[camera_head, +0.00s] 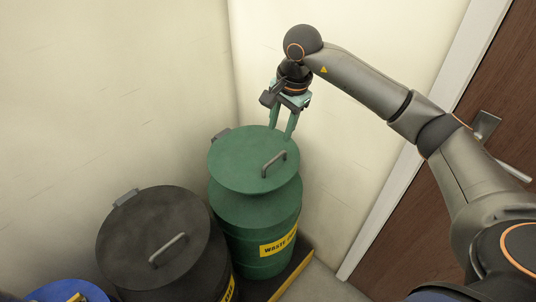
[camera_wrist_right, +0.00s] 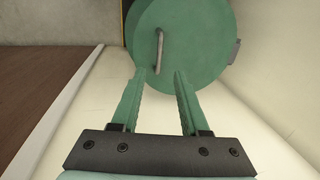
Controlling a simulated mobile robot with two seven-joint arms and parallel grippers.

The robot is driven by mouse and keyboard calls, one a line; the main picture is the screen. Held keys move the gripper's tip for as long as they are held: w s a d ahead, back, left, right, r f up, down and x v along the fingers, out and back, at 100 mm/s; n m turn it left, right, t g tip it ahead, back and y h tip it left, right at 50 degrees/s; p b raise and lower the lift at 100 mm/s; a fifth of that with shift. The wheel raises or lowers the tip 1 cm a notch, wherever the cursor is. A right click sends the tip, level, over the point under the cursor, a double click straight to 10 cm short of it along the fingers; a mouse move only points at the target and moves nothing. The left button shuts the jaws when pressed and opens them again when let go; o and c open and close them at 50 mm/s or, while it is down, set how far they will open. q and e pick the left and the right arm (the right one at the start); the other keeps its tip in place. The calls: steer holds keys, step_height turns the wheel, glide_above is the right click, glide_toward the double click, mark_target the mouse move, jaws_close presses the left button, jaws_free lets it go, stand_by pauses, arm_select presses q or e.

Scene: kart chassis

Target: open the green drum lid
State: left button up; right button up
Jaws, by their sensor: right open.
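The green drum (camera_head: 265,235) stands against the wall corner, with a yellow waste label on its front. Its round green lid (camera_head: 235,165) is on top, with a grey bar handle (camera_head: 273,163) near its right side and a grey hinge block at its back left. In the right wrist view the fingertips (camera_wrist_right: 160,72) lie just short of the handle (camera_wrist_right: 159,50); contact cannot be told. My left gripper is out of view.
A black drum (camera_head: 190,220) with its own handle stands to the left, and a blue drum (camera_head: 65,291) at the bottom left. Walls are close behind and right of the green drum. A brown door (camera_head: 440,225) with a lever handle is at the right.

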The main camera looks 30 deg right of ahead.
mark_target(271, 161)
steer(key=f, duration=0.4)
steer(key=w+f, duration=0.1)
steer(key=f, duration=0.2)
steer(key=w+a+f, duration=0.1)
steer(key=f, duration=0.3)
steer(key=shift+f, duration=0.35)
steer(key=shift+c, duration=0.4)
jaws_close()
stand_by(0.4)
